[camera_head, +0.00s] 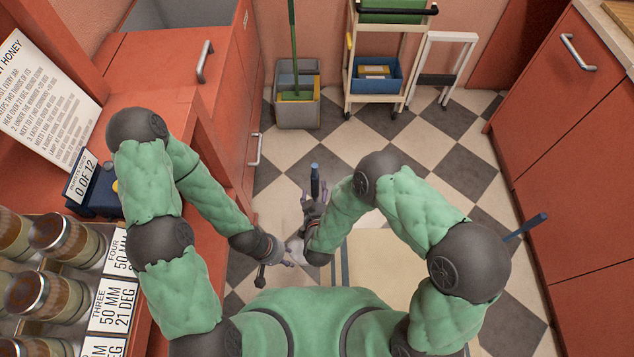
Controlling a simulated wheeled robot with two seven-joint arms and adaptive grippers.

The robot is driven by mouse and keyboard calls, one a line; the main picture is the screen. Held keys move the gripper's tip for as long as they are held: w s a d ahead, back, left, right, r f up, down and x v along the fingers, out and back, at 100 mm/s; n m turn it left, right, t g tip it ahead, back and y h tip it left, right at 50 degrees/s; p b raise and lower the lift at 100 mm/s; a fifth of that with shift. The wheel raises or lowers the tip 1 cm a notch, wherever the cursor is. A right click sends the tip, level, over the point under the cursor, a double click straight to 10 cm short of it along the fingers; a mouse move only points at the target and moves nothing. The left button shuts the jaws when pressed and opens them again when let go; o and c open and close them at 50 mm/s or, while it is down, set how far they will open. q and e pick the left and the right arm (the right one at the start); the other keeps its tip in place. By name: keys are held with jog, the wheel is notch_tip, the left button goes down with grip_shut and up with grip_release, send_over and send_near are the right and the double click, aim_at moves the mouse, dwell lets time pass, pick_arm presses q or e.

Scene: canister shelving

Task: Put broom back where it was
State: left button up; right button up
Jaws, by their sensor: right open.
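A green broom (292,45) stands upright with its lower end in a grey caddy (297,117) against the back wall. My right gripper (312,206) is open over the floor, in front of and below the caddy in the picture, well apart from the broom. A short blue upright bar (315,178) shows right by its fingers; I cannot tell whether they touch. My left gripper (275,268) is lower, close to the right one and beside the red cabinet. Its fingers are small and partly blurred together, so its state is unclear.
A cream trolley (348,88) and a white step stool (447,66) stand right of the caddy. Red cabinets line both sides. Jars (68,240) and a sign (42,95) are at left. Checkered floor is clear between.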

jog(key=s+d+f+g+y, duration=0.1)
jog(key=s+d+g, duration=0.2)
jog(key=s, duration=0.3)
jog(key=s+d+f+m+g+y+p, duration=0.1)
jog(key=s+d+g, duration=0.2)
jog(key=s+g, duration=0.2)
jog(key=s+d+f+m+g+y, duration=0.1)
jog(key=s+d+f+g+y, duration=0.1)
jog(key=s+g, duration=0.3)
jog(key=shift+s+d, duration=0.55)
jog(key=shift+s, duration=0.7)
jog(key=shift+p, duration=0.3)
jog(key=shift+r+p, duration=0.85)
